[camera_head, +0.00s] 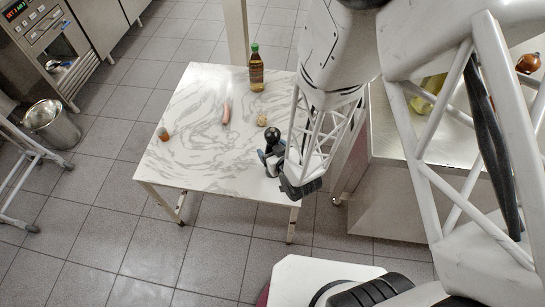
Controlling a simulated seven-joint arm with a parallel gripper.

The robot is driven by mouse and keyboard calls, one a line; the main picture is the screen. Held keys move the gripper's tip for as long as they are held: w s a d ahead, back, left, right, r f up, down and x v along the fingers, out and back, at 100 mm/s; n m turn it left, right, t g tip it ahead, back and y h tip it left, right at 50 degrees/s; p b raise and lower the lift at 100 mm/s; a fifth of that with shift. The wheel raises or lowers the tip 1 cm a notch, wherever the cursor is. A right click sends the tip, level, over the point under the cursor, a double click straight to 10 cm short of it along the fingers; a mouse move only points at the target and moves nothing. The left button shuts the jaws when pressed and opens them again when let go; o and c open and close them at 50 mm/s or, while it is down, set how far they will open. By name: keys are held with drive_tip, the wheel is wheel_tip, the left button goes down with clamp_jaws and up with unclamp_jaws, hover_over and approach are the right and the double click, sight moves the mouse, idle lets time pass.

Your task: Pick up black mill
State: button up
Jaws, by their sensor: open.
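The black mill (272,135) stands near the right side of the white marbled table (205,90). Its rounded dark top shows, and its lower part is partly hidden by my gripper. My gripper (270,157) is low at the table's right edge, open, right at the mill's near side. My arm comes down from the upper right. I cannot tell whether the fingers are around the mill or just beside it, or whether they touch it.
A bottle with a green cap (256,70) stands at the table's back edge. A pink sausage-like thing (227,111), a small tan thing (262,117) and a small orange-and-green thing (163,134) are on the table. The table's front left is clear. A metal counter (400,150) stands to the right.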

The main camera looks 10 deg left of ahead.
idle(0.4)
drive_tip(key=c, duration=1.2)
drive_tip(key=shift+r, duration=1.9)
drive_tip(key=s+d, duration=0.2)
drive_tip(key=s, duration=0.2)
drive_tip(key=s+d, duration=0.3)
drive_tip(key=s, duration=0.2)
drive_tip(key=s+d+r, duration=0.1)
drive_tip(key=s+d, duration=0.1)
drive_tip(key=s, duration=0.3)
drive_tip(key=shift+d+r, duration=0.1)
drive_tip(key=shift+d, duration=0.3)
